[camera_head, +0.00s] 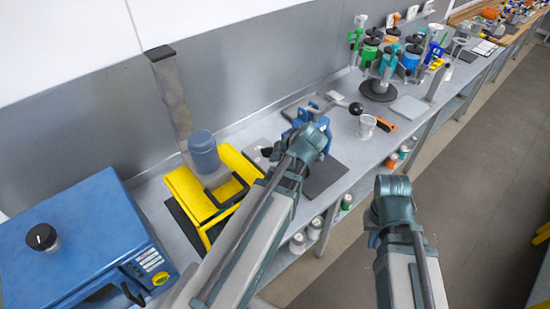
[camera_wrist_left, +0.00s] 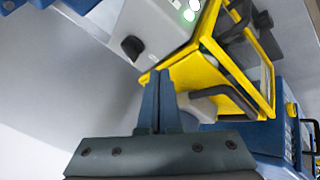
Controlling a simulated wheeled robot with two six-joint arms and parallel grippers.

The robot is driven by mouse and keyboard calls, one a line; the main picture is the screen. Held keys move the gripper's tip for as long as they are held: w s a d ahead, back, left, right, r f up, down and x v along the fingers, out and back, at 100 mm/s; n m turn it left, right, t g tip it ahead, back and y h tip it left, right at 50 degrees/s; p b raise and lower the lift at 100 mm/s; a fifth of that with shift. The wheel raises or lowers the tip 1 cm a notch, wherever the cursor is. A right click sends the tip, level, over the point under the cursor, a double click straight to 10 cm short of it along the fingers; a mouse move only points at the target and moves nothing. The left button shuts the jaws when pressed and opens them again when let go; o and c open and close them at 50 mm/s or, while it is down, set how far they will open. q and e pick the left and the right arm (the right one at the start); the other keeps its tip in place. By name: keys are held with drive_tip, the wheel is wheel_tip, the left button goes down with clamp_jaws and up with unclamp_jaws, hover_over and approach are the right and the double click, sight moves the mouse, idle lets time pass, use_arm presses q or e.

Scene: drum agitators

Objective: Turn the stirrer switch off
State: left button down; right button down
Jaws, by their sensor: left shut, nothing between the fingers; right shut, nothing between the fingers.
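The switch appears to be a black knob (camera_wrist_left: 132,47) on a grey housing (camera_wrist_left: 160,22) with lit green lights in the left wrist view. My left gripper (camera_wrist_left: 157,97) is shut and empty, its blue fingertips near the yellow frame (camera_wrist_left: 190,75) and below the knob, apart from it in the picture. In the head view, the yellow frame (camera_head: 182,183) holds a grey unit with a blue cylinder (camera_head: 203,152). My left arm hides most of its gripper there. My right gripper (camera_head: 373,240) is mostly hidden by its own arm, away from the bench, and is shut and empty.
A blue box-shaped machine (camera_head: 75,235) with a black knob stands at the left. A blue lever device (camera_head: 325,123) lies beyond my left wrist. A multi-vessel stand (camera_head: 380,90) is further along the bench.

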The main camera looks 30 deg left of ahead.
sight(261, 152)
use_arm(q)
drive_tip(key=b+x, duration=0.5)
drive_tip(key=x, duration=0.3)
drive_tip(key=shift+d, duration=0.15)
drive_tip(key=shift+w+a+r, duration=0.15)
drive_tip(key=shift+w+a, duration=0.15)
drive_tip(key=shift+w, duration=0.25)
drive_tip(key=shift+w+a+r, duration=0.15)
drive_tip(key=shift+w+a, duration=0.15)
drive_tip(key=shift+w, duration=0.25)
drive_tip(key=shift+w+a, duration=0.35)
drive_tip(key=shift+w, duration=0.2)
drive_tip(key=shift+s+a+m+t+h, duration=0.15)
drive_tip(key=shift+m+t, duration=0.2)
drive_tip(key=shift+m, duration=0.25)
drive_tip(key=shift+s+a+m+t+h, duration=0.1)
drive_tip(key=shift+a+m+t+h, duration=0.1)
drive_tip(key=shift+m+t, duration=0.3)
drive_tip(key=shift+a+m, duration=0.15)
drive_tip(key=shift+m, duration=0.35)
drive_tip(key=shift+a+m+t+h, duration=0.3)
drive_tip(key=shift+m+t+h, duration=0.3)
drive_tip(key=shift+m, duration=0.5)
drive_tip(key=shift+w+a+m+t+h, duration=0.1)
drive_tip(key=shift+a+m+t+h, duration=0.25)
drive_tip(key=shift+m+h, duration=0.55)
drive_tip(key=shift+w+a+y, duration=0.1)
drive_tip(key=shift+y, duration=0.15)
drive_tip(key=shift+w+a, duration=0.1)
drive_tip(key=shift+a, duration=0.1)
